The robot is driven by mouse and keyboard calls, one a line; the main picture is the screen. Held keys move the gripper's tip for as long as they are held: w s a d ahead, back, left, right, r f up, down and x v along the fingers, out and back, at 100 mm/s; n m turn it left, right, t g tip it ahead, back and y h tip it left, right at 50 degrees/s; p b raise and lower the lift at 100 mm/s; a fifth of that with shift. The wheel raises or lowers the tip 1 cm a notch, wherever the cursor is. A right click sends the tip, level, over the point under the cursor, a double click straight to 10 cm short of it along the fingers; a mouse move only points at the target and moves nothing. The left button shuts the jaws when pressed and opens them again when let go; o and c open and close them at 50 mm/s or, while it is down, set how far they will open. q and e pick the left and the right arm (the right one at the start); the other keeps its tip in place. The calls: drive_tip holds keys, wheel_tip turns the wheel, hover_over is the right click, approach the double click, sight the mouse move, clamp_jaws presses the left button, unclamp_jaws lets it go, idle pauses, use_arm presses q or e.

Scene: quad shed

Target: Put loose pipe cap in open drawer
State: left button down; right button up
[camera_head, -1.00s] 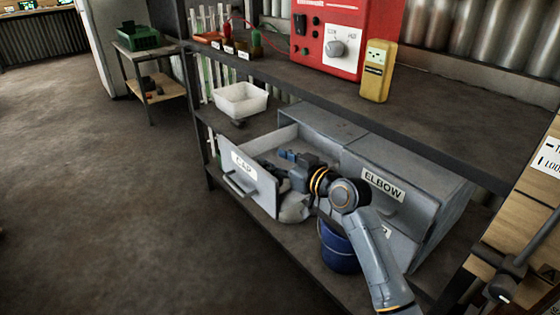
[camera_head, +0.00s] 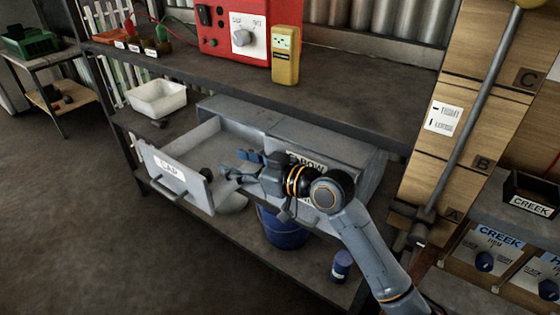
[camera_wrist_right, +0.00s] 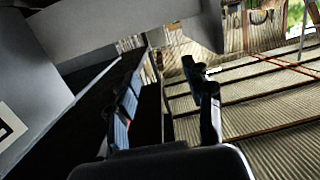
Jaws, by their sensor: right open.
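The open drawer labelled CAP (camera_head: 168,170) is pulled out from the grey cabinet under the bench. A small dark round piece (camera_head: 206,174) shows inside the drawer, near its front; it looks like the pipe cap, but it is too small to be sure. My right gripper (camera_head: 240,164) is open over the drawer, just right of that piece and apart from it. In the right wrist view its two fingers (camera_wrist_right: 165,75) are spread with nothing between them. My left gripper is not in view.
The closed ELBOW drawer (camera_head: 306,160) is behind my right wrist. A blue bucket (camera_head: 284,228) and a small blue container (camera_head: 341,265) stand on the lower shelf. A white bin (camera_head: 158,99) is left of the cabinet. The bench top (camera_head: 350,95) overhangs the drawers.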

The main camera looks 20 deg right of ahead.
drive_tip(key=s+d+f+m+g+h, duration=0.3)
drive_tip(key=s+f+g+h, duration=0.2)
drive_tip(key=s+f, duration=1.2)
drive_tip(key=s+d+f+m+g+h, duration=0.1)
drive_tip(key=s+d+f+g+h, duration=0.1)
drive_tip(key=s+d+f, duration=0.2)
drive_tip(key=s+d+f+m+g+h, duration=0.1)
drive_tip(key=s+d+f+g+h, duration=0.1)
drive_tip(key=s, duration=0.9)
wheel_tip(320, 180, down, 2)
drive_tip(key=shift+s+d+f+m+h, duration=0.25)
drive_tip(key=shift+d+h, duration=0.25)
drive_tip(key=shift+d, duration=0.4)
